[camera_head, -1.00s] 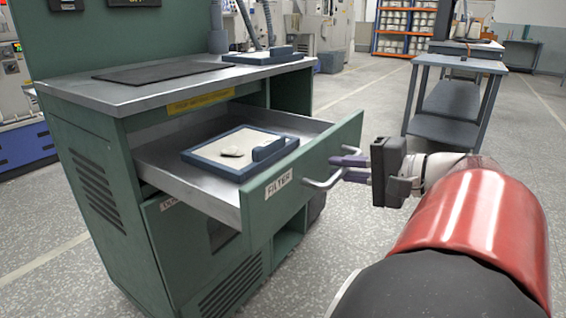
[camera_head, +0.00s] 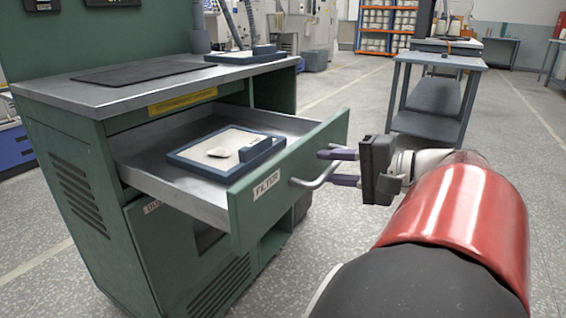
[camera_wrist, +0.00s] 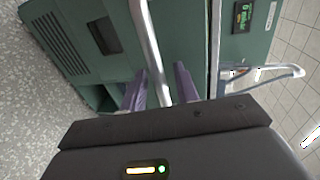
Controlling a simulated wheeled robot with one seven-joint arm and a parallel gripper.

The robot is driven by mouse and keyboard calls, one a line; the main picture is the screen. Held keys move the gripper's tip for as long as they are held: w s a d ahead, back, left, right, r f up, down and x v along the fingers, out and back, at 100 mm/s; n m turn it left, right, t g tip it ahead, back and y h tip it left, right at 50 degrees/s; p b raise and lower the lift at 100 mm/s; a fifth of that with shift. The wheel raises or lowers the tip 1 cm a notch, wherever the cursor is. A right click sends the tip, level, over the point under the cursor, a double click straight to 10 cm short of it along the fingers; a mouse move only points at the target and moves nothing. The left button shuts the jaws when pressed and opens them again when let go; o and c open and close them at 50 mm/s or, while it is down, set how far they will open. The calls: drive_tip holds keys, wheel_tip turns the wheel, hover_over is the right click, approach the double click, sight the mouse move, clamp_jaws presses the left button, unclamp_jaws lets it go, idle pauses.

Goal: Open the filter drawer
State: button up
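The filter drawer (camera_head: 290,165) has a green front with a FILTER label and is pulled well out of the green cabinet (camera_head: 75,200). Its metal bar handle (camera_head: 312,182) is on the front and also shows in the wrist view (camera_wrist: 150,45). My gripper (camera_head: 328,167) is at the handle's right end, with its two purple fingers spread apart. In the wrist view my gripper (camera_wrist: 160,82) has a finger on each side of the bar, with gaps visible. The drawer holds a blue-rimmed tray (camera_head: 177,157) with a pale pad and a small grey lump.
The cabinet's metal worktop (camera_head: 110,97) carries a dark mat (camera_head: 140,72) and a blue-edged plate (camera_head: 245,55). A lower panel (camera_head: 165,250) is below the drawer. A grey table (camera_head: 435,58) stands at the back right. The floor between is clear.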

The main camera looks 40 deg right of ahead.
drive_tip(key=v, duration=0.7)
drive_tip(key=shift+s+p, duration=0.2)
drive_tip(key=shift+p, duration=0.1)
drive_tip(key=shift+s+d, duration=0.1)
